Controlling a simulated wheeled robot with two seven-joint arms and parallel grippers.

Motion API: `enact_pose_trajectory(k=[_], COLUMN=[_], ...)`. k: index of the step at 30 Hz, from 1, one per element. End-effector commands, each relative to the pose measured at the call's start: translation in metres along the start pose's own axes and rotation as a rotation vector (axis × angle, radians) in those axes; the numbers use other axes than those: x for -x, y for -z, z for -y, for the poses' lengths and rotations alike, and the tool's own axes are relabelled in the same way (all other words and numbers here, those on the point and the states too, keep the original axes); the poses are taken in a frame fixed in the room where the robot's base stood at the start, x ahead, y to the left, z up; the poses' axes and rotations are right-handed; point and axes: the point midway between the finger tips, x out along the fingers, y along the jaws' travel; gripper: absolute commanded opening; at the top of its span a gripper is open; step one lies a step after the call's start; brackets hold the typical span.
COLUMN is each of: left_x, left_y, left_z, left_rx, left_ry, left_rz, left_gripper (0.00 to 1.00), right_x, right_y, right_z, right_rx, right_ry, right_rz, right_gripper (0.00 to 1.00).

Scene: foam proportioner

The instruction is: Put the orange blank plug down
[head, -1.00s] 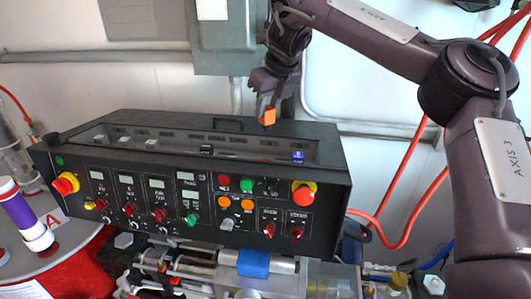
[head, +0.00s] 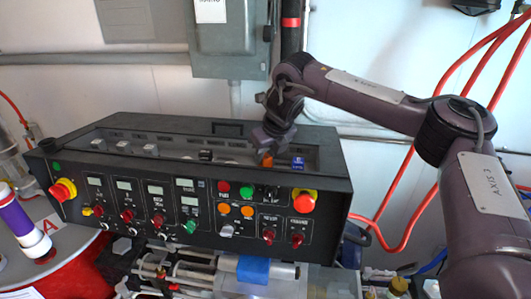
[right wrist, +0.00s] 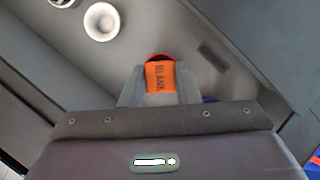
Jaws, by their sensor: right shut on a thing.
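The orange blank plug (head: 267,161) is between the fingers of my right gripper (head: 267,153), low over the right part of the recessed top of the black control box (head: 140,211). In the right wrist view the orange plug (right wrist: 160,77) reads "BLANK" and sits between the fingertips of my right gripper (right wrist: 160,88), shut on it. A round red-orange edge shows just beyond it; I cannot tell whether the plug touches the recess floor. A blue piece (head: 298,163) stands in the recess just right of the plug. My left gripper is not in view.
A black piece (head: 205,155) and several white pieces (head: 150,148) stand in the recess to the left. The front panel carries knobs and red emergency buttons (head: 304,202). A grey electrical box (head: 232,40) and red hoses (head: 395,205) are behind.

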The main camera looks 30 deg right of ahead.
Motion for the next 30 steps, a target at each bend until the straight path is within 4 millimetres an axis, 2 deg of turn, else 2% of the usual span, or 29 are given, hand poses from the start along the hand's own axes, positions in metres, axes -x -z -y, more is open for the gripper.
enact_pose_trajectory(k=[1,5,6,10,17,20,25,27,30], left_x=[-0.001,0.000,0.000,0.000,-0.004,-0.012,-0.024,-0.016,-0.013], left_y=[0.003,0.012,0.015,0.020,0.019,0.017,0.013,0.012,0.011], left_z=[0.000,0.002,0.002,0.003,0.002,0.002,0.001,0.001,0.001], left_rx=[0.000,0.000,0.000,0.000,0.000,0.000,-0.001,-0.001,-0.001], left_ry=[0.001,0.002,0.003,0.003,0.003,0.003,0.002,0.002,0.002], left_rz=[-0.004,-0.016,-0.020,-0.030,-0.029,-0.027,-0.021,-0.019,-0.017], left_gripper=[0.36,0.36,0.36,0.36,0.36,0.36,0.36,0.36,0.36], right_x=[-0.002,-0.001,-0.001,-0.001,0.006,0.019,0.059,0.077,0.094], right_y=[0.002,0.002,0.001,0.001,0.000,0.000,0.000,-0.002,-0.002], right_z=[0.000,0.000,0.000,0.000,0.000,0.000,-0.001,0.000,0.000], right_rx=[0.000,0.000,0.000,0.001,0.000,0.000,0.001,0.003,0.002], right_ry=[0.001,0.001,0.000,0.000,-0.001,-0.001,0.000,0.003,0.002], right_rz=[-0.005,-0.005,-0.004,-0.004,0.001,0.003,0.005,0.004,0.003], right_gripper=[0.32,0.49,0.50,0.50,0.50,0.50,0.50,0.50,0.50])
